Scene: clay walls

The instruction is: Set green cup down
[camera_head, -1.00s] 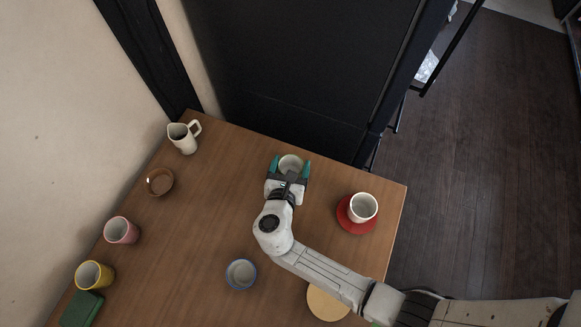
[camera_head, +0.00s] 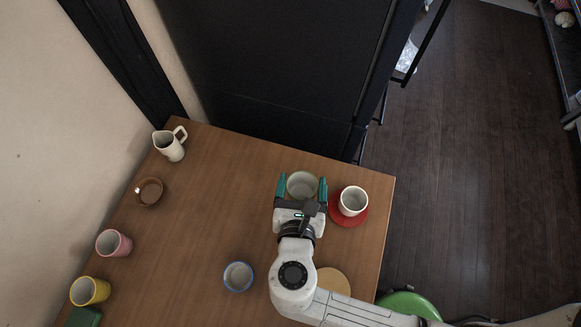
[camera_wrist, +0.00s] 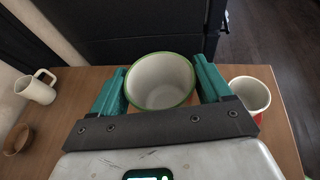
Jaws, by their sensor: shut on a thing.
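The green cup (camera_head: 302,185) is white inside with a green rim. It is between the teal fingers of my gripper (camera_head: 301,190), which is shut on it. In the wrist view the green cup (camera_wrist: 160,82) sits upright between both fingertips of my gripper (camera_wrist: 160,85). The cup is over the far part of the wooden table (camera_head: 200,210); I cannot tell whether its base touches the wood. A white cup (camera_head: 353,201) stands on a red saucer (camera_head: 345,219) just right of my gripper.
A white jug (camera_head: 169,145), a brown bowl (camera_head: 148,191), a pink cup (camera_head: 113,243) and a yellow cup (camera_head: 89,291) line the left side. A blue-rimmed cup (camera_head: 238,276) and a round wooden disc (camera_head: 333,281) are nearer. The table's middle left is clear.

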